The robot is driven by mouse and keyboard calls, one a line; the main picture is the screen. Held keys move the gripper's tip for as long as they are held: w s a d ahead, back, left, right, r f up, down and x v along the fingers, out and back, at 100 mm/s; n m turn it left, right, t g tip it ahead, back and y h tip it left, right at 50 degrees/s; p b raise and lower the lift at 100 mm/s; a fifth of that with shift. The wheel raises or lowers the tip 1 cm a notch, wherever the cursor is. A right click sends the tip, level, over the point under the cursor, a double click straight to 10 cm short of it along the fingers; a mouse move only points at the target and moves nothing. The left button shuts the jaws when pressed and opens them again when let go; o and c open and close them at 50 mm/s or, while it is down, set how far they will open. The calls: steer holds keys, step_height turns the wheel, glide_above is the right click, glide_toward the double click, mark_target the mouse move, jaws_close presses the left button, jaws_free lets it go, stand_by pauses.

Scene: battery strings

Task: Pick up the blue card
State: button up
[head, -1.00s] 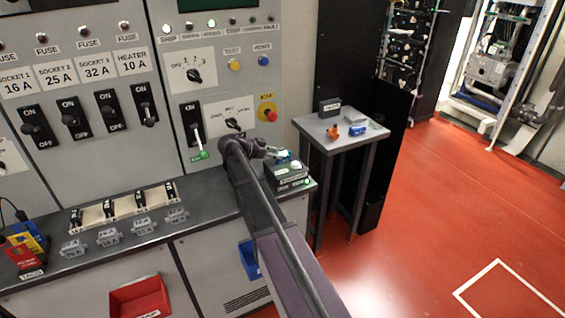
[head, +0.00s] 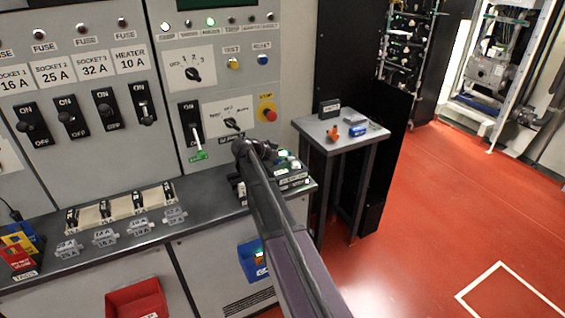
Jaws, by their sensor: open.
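A blue card-like piece (head: 34,237) stands behind a yellow one (head: 20,243) and a red one (head: 18,262) at the left end of the counter. They look upright in a holder, and the blue one is partly hidden. I cannot be sure that this is the task's card. My gripper (head: 272,153) is far to the right, over the counter's right end, beside a small dark device (head: 292,180). It is open; its fingers are small and partly hidden by my arm, and I see nothing held.
A grey side table (head: 335,145) carries a dark box, an orange item and a blue item (head: 357,131). A blue bin (head: 246,262) with a small bright green patch and a red bin (head: 138,300) are below the counter. Small breakers (head: 105,215) line the counter.

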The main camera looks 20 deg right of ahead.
mark_target(287, 151)
stand_by(0.3)
jaws_close()
steer(key=shift+r, duration=0.1)
step_height(287, 151, up, 10)
steer(key=p, duration=1)
stand_by(1.0)
